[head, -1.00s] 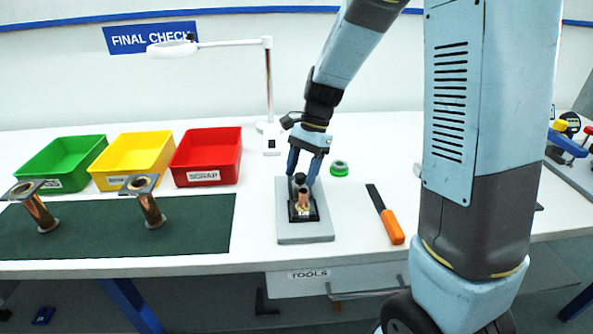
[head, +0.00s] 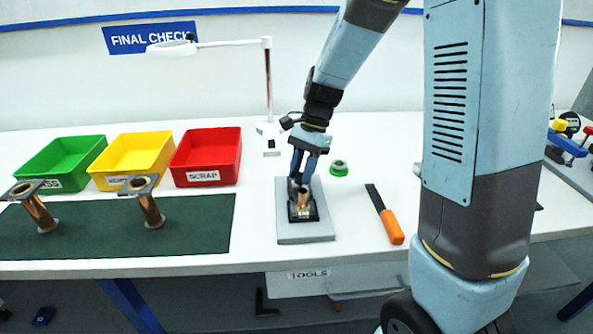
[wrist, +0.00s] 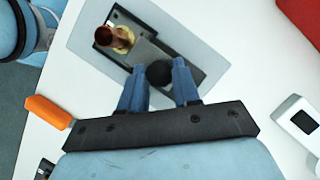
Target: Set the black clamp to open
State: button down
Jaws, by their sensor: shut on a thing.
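The black clamp (head: 301,212) stands on a grey base plate (head: 290,238) on the white table, with a copper part (head: 303,197) upright in it. In the wrist view the clamp (wrist: 106,35) is at the upper left, with the copper part (wrist: 118,40) at its end. My gripper (head: 300,180) is right behind the copper part. In the wrist view its two blue fingers (wrist: 159,76) are closed around a round black knob (wrist: 159,73), which appears to be the end of the clamp's handle. The fingers hide part of the handle in the head view.
Right of the plate lie a green ring (head: 338,168) and an orange-handled tool (head: 388,222). A red bin (head: 207,160), a yellow bin (head: 132,157) and a green bin (head: 65,160) stand left. Two copper flanged parts stand on the dark green mat (head: 200,235).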

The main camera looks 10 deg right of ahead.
jog(key=shift+w, duration=1.35)
jog(key=c, duration=0.8)
grip_release()
jog(key=v, duration=1.3)
jog(key=shift+r, duration=0.4)
jog(key=shift+d, duration=0.1)
